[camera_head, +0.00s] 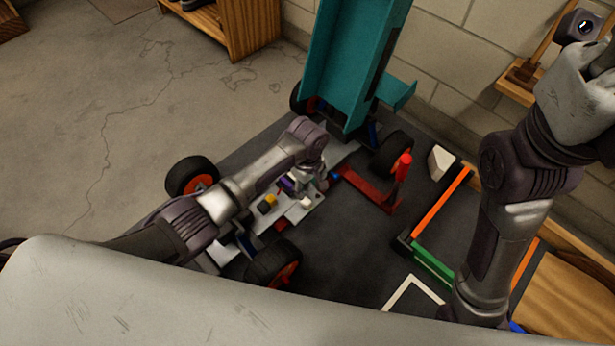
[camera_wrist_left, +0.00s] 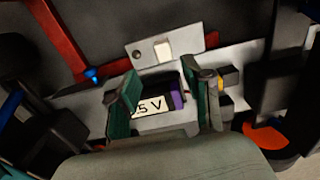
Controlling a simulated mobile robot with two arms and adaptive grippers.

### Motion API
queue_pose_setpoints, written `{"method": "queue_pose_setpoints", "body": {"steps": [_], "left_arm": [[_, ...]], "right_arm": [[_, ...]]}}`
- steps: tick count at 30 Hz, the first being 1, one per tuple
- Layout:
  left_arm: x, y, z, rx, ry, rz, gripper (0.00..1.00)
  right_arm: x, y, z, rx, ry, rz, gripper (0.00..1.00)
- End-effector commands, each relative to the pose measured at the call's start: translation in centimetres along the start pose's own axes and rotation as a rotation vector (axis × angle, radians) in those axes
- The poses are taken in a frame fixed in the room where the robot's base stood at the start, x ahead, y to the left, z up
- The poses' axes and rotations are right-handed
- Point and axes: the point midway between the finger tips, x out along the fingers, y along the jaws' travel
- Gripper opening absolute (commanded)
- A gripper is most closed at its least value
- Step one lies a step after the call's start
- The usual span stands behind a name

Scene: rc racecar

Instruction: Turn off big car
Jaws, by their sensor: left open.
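The big car's grey chassis (camera_head: 335,158) lies on the dark table top, with black tyres and orange hubs; a front-side wheel (camera_head: 274,262) and a far-left wheel (camera_head: 192,176) show. Its teal body (camera_head: 340,60) stands tilted up. My left gripper (camera_head: 305,184) is low over the chassis. In the left wrist view, the open left gripper (camera_wrist_left: 165,92) has its green-sided fingers on either side of a battery (camera_wrist_left: 150,105) labelled "5 V" with a purple end. I cannot tell whether they touch it. A white switch-like block (camera_wrist_left: 162,51) sits on a light plate just beyond the fingers.
A red frame piece (camera_head: 365,190) crosses the table beside the chassis. An orange bar (camera_head: 440,205), a green piece (camera_head: 432,262) and a white block (camera_head: 440,161) lie to the right. A wooden shelf (camera_head: 245,28) is behind.

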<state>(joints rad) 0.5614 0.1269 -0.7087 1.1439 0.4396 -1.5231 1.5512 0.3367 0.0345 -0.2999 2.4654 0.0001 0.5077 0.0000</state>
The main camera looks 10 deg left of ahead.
Motion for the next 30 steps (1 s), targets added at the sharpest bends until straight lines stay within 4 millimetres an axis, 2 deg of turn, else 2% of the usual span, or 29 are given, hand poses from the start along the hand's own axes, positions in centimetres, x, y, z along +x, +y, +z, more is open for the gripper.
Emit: {"method": "queue_pose_setpoints", "body": {"steps": [3, 9, 27, 30], "left_arm": [[-2.1, 0.0, 0.0, 0.0, 0.0, 0.003, 0.5], [-4.0, 0.1, -0.1, 0.0, 0.0, 0.002, 0.5], [-4.3, 0.1, 0.0, 0.001, 0.0, 0.003, 0.5], [-4.5, 0.6, 0.4, 0.025, -0.003, 0.045, 0.5]], "right_arm": [[0.0, 0.0, 0.0, 0.0, 0.0, 0.0, 0.4], [0.0, 0.0, 0.0, 0.0, 0.0, 0.0, 0.4], [0.0, 0.0, 0.0, 0.0, 0.0, 0.0, 0.4], [0.0, 0.1, 0.2, 0.001, -0.007, 0.002, 0.4]]}}
